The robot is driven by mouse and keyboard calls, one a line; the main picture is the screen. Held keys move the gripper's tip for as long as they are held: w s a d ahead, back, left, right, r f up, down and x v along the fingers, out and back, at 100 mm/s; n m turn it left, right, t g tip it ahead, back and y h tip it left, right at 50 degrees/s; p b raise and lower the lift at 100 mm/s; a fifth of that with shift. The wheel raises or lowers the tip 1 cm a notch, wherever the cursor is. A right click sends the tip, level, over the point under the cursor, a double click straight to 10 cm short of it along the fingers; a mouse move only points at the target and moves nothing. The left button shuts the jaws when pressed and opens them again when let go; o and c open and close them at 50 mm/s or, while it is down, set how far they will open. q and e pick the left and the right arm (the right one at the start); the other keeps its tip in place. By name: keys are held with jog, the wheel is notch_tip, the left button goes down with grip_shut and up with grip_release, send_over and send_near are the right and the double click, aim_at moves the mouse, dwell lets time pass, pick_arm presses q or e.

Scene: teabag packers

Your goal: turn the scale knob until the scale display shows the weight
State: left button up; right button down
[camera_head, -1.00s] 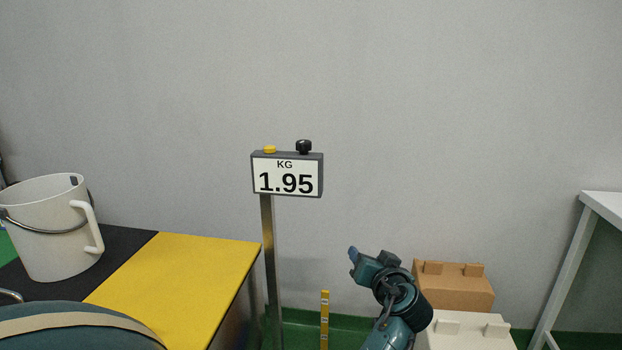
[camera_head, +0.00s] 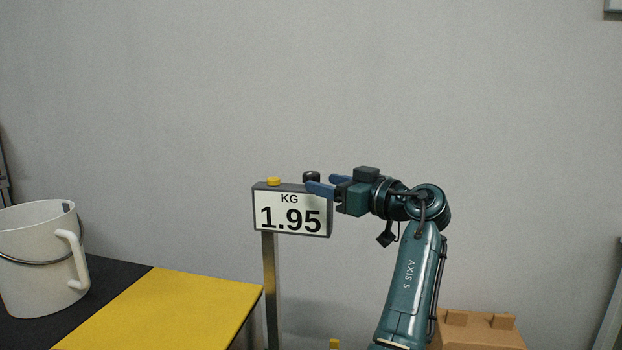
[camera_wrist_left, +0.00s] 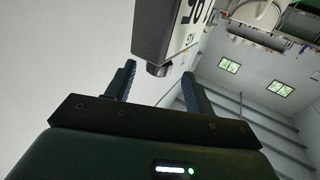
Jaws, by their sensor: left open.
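The scale display (camera_head: 262,215) is a grey box on a metal post and reads KG 1.95. A yellow button (camera_head: 273,181) and the black scale knob (camera_head: 311,176) sit on its top edge. My left gripper (camera_head: 322,184) is open at the right end of the display, with its blue fingers beside the knob, partly in front of it. In the left wrist view the display (camera_wrist_left: 157,35) appears upside down, and the knob (camera_wrist_left: 158,70) shows between the tips of the open fingers (camera_wrist_left: 159,72). Contact cannot be told. My right gripper is not in view.
A yellow and black table (camera_head: 170,310) stands at the left, with a white bucket (camera_head: 40,255) on it. A cardboard box (camera_head: 480,332) is low at the right, behind my arm. The grey wall is behind, and the space above the display is clear.

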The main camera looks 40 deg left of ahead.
aim_at(318, 181)
pick_arm(q)
jog(key=a, duration=0.5)
jog(key=shift+a, duration=0.1)
jog(key=c, duration=1)
jog(key=shift+o, duration=0.2)
